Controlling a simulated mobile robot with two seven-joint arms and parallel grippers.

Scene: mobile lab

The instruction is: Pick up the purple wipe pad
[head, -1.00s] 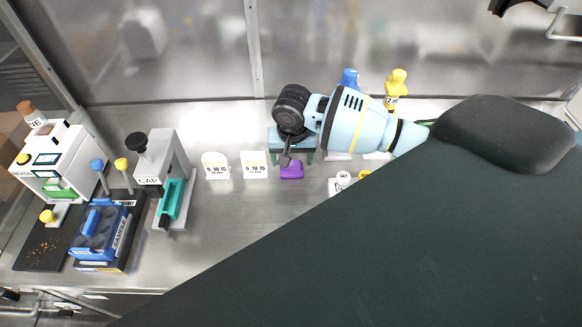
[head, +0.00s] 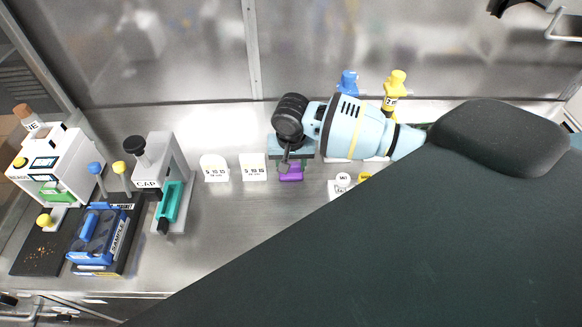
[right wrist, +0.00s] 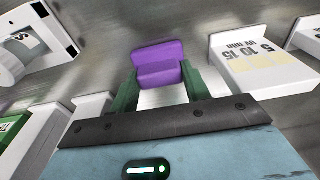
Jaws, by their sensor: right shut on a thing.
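The purple wipe pad (head: 290,174) is at the middle of the metal bench in the head view. In the right wrist view the pad (right wrist: 159,64) shows as a purple block with a crease across it. My right gripper (head: 291,164) is shut on it, with a green finger at each side. The fingers (right wrist: 160,85) also show in the right wrist view. I cannot tell whether the pad is clear of the bench. My left gripper is not in view.
Two white marked cards (head: 253,168) stand just left of the pad. Further left are a grey CAP press (head: 160,160), a blue sample rack (head: 100,235) and a white machine (head: 50,165). Blue (head: 348,82) and yellow (head: 394,90) objects stand behind my right arm.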

